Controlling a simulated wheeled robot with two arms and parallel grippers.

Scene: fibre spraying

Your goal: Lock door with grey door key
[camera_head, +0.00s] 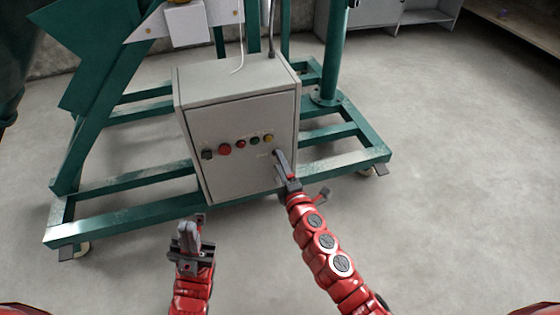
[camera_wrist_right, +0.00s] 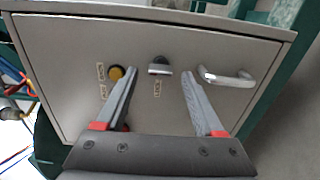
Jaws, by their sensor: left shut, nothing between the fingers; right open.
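The grey control cabinet (camera_head: 236,165) has its door (camera_wrist_right: 140,40) closed. In the right wrist view a small grey key (camera_wrist_right: 160,69) sits at a dark lock on the door, next to a printed label. My right gripper (camera_wrist_right: 160,76) is open, with one finger to each side of the key in that picture; I cannot tell the gap to the door. In the head view my right gripper (camera_head: 277,156) is at the door's right part and hides the key. My left gripper (camera_head: 188,230) is shut and empty, in front of the cabinet and apart from it.
A yellow knob (camera_wrist_right: 117,73) is left of the key and a metal handle (camera_wrist_right: 228,77) is right of it. A row of buttons, including a red one (camera_head: 225,149), crosses the door. A green steel frame (camera_head: 345,155) surrounds the cabinet. The concrete floor (camera_head: 460,200) is clear at right.

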